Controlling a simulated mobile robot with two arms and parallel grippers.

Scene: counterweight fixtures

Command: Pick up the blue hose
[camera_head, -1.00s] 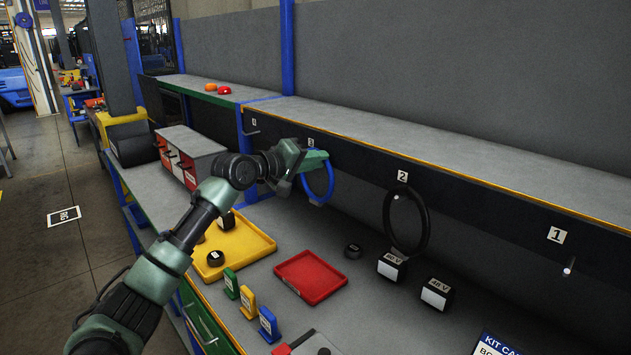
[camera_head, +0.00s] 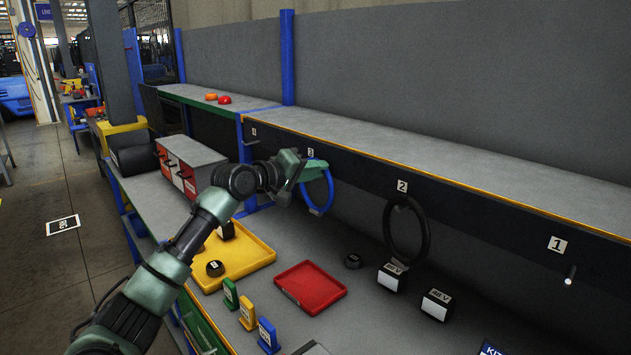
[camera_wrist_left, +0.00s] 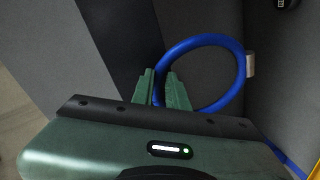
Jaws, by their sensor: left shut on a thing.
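The blue hose (camera_head: 330,190) is a ring hanging at the peg marked 3 on the dark rail under the shelf. My left gripper (camera_head: 318,165) is at the upper part of the ring, its fingers shut on the hose. In the left wrist view the blue hose (camera_wrist_left: 243,72) loops away to the right of the green fingers (camera_wrist_left: 163,88), which close on its left side. The gripped stretch is partly hidden by the fingers. I cannot tell whether the hose still rests on its peg. My right gripper is not in view.
A black hose (camera_head: 424,235) hangs at peg 2, and peg 1 (camera_head: 570,275) is empty. Below are a yellow tray (camera_head: 262,250), a red tray (camera_head: 312,288), dark weight blocks (camera_head: 391,276) and coloured upright tags (camera_head: 247,314). The shelf edge (camera_head: 450,180) runs above the rail.

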